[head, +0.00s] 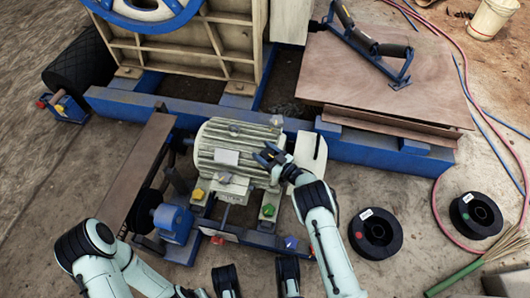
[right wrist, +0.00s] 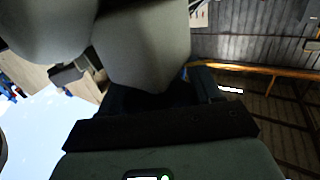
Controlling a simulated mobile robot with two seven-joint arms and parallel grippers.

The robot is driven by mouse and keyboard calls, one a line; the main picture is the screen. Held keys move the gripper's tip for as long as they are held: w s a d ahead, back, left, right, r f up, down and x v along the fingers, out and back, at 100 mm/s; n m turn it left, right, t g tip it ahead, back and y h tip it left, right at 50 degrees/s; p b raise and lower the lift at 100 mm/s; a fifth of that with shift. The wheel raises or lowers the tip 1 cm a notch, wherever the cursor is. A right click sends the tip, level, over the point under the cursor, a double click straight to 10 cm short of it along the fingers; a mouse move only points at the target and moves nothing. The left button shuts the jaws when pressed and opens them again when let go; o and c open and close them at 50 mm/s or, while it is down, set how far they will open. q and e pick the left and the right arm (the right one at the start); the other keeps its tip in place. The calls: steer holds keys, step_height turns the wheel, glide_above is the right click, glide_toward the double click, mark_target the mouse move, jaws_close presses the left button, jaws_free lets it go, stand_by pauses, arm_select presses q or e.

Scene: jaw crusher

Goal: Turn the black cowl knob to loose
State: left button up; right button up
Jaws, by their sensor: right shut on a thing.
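The pale ribbed motor (head: 222,148) lies on the blue frame in the middle of the head view, with a white cowl (head: 311,150) at its right end. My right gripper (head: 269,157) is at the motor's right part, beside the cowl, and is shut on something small. The black cowl knob cannot be made out apart from the dark fingers, which hide that spot. In the right wrist view the dark gripper body (right wrist: 165,130) fills the lower middle, and the held thing is hidden. My left arm comes in at the lower left; its gripper cannot be made out.
Coloured knobs, one yellow (head: 197,194) and one green (head: 268,210), sit in front of the motor. A blue vise-like block (head: 173,223) stands at left. Two black spools (head: 375,233) (head: 476,215) lie at right. A roller bracket (head: 372,45) rests on a brown board (head: 430,85).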

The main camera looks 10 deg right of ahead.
arm_select(q)
steer(key=shift+s+f, duration=0.1)
steer(key=shift+s, duration=0.05)
stand_by(0.3)
arm_select(e)
steer(key=o, duration=1)
steer(key=shift+c, duration=0.2)
arm_select(q)
steer(key=w+d+r+t+p, duration=0.1)
steer(key=w+r+t+p, duration=0.2)
steer(key=w, duration=0.5)
step_height(320, 180, up, 2)
steer(key=shift+w+r+p, duration=0.15)
steer(key=shift+r+p, duration=0.1)
steer(key=shift+p, duration=0.35)
arm_select(e)
steer(key=v, duration=1.3)
steer(key=shift+d, duration=0.25)
